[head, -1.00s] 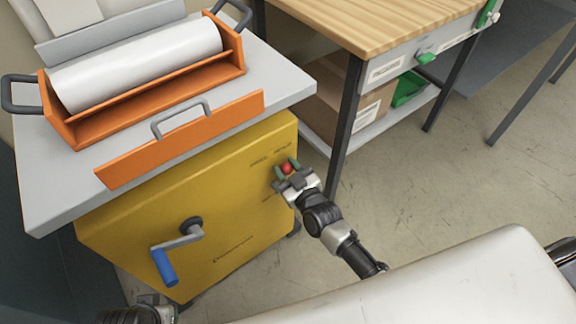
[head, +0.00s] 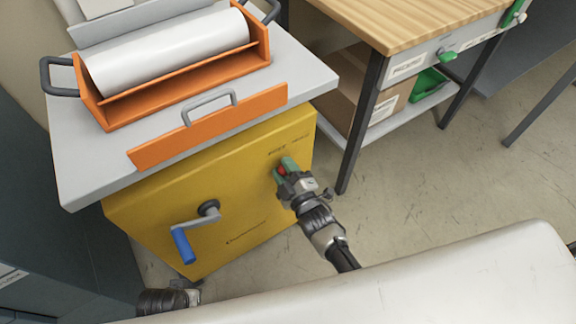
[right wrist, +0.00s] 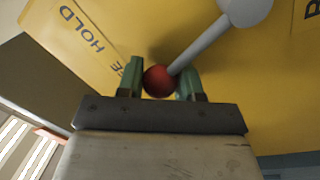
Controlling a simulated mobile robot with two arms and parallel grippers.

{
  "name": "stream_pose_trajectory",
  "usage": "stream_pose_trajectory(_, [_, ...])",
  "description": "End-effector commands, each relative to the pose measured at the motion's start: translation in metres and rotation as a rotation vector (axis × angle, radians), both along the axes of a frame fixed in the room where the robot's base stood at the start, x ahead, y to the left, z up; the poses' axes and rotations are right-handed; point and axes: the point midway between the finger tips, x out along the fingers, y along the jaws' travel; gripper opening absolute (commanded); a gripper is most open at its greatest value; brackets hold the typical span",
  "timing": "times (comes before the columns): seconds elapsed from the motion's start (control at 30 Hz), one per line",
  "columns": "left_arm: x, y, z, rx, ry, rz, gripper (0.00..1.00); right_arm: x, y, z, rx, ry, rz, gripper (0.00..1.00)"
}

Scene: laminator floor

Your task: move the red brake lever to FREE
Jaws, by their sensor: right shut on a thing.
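The red brake lever is on the front of the yellow cabinet. Its red ball knob (head: 282,172) sits between the green-tipped fingers of my right gripper (head: 283,168), which is shut on it. In the right wrist view the knob (right wrist: 159,80) is between both fingers, and its grey shaft (right wrist: 205,45) runs up right to a round pivot. HOLD is printed at upper left there; letters nearer the knob are partly hidden by a finger. My left gripper (head: 188,288) shows only partly at the lower left, apart from the lever.
A crank with a blue handle (head: 183,246) sticks out left of the lever. An orange-framed roller (head: 170,50) is on the grey top above. A wooden-topped bench (head: 400,22) stands to the right. Bare floor (head: 430,190) lies between the bench and my body.

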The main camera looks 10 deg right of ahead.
Motion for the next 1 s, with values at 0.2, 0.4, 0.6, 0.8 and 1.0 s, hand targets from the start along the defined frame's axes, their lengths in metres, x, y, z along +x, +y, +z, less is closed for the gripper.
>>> stream_pose_trajectory(0.2, [0.0009,-0.0001,0.0034,0.000,-0.001,0.000,0.40,0.0007,-0.0012,-0.0003,-0.045,-0.017,-0.006,0.00])
stream_pose_trajectory(0.4, [0.0015,-0.0003,0.0049,-0.001,-0.003,0.000,0.40,0.0004,-0.0005,-0.0005,-0.051,-0.019,-0.005,0.00])
stream_pose_trajectory(0.6, [0.0014,-0.0002,0.0048,-0.001,-0.003,0.001,0.40,0.0002,-0.0003,-0.0007,-0.051,-0.019,-0.005,0.00])
stream_pose_trajectory(0.8, [0.0007,0.0001,0.0044,-0.001,-0.002,0.001,0.40,-0.0002,0.0009,-0.0007,-0.046,-0.017,-0.003,0.60])
stream_pose_trajectory(1.0, [0.0002,0.0003,0.0039,0.000,-0.001,0.001,0.40,-0.0006,0.0018,-0.0008,-0.043,-0.016,-0.002,0.60])
